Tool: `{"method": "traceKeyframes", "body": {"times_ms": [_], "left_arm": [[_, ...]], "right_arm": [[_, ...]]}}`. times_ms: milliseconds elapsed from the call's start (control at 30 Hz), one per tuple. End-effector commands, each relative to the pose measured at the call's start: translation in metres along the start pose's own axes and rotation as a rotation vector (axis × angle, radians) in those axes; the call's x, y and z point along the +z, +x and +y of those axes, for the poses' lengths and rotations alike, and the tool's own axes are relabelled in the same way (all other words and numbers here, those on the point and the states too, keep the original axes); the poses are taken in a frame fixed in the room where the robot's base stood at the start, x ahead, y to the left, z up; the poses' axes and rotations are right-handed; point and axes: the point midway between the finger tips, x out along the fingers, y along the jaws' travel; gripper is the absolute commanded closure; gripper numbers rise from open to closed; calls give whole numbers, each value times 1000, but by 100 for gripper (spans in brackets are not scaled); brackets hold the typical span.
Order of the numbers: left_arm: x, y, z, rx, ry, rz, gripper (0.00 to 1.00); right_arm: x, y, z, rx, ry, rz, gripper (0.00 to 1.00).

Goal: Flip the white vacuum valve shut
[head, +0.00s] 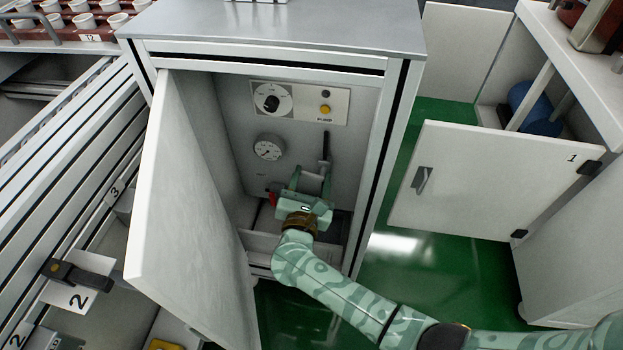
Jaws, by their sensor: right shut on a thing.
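The cabinet (270,21) stands open, and my right gripper (312,174) reaches inside it, low in front of the back panel. The gripper is shut on a pale part between its fingers, which appears to be the white vacuum valve (313,183). The gripper hides most of the valve, so I cannot tell its handle position. A dark upright rod (325,147) rises just behind the fingers. A small red part (272,198) shows left of the gripper. My left gripper is not in view.
The open cabinet door (190,190) stands left of my arm. Another open door (480,185) stands right, across clear green floor (425,262).

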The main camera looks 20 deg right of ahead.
Motion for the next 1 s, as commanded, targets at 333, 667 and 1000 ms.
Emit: {"method": "traceKeyframes", "body": {"times_ms": [333,667,1000], "left_arm": [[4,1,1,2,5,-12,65],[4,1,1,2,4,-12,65],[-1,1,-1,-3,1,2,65]], "right_arm": [[-6,-1,0,0,-223,2,71],[-6,-1,0,0,-221,2,26],[-6,-7,1,-2,-219,2,26]]}}
